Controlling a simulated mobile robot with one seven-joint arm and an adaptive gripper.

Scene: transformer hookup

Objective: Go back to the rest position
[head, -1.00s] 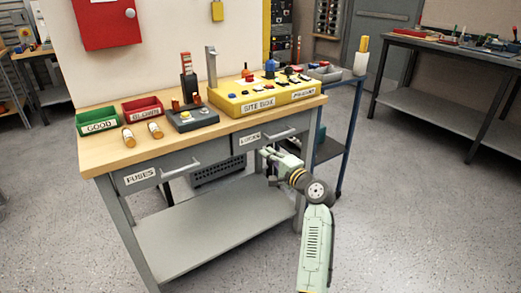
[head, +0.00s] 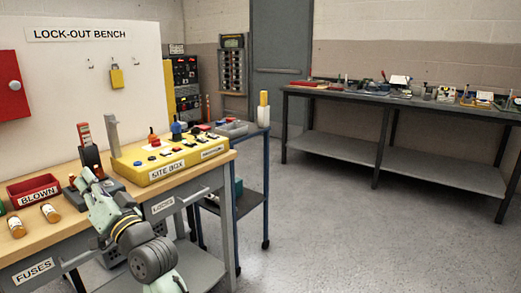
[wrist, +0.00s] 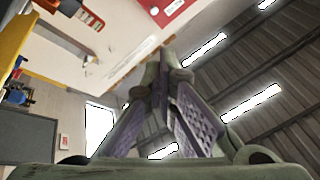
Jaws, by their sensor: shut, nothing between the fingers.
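My gripper (head: 86,182) is at the left in the head view, over the front part of the lock-out bench (head: 190,192). It points up and away, in front of the grey device (head: 110,188) and hides part of it. In the wrist view its fingers (wrist: 163,62) meet at their tips, with nothing between them. The wrist view looks up at the ceiling and the upright board. The "LOCKS" drawer (head: 162,207) shows beside my arm, and the "FUSES" drawer (head: 34,271) is at the lower left.
The yellow site box (head: 168,174), the red "BLOWN" bin (head: 35,190) and two fuses (head: 50,213) are on the bench. A blue-framed cart (head: 266,185) stands at its right end. A long workbench (head: 400,101) is at the far right. The floor (head: 350,230) between is clear.

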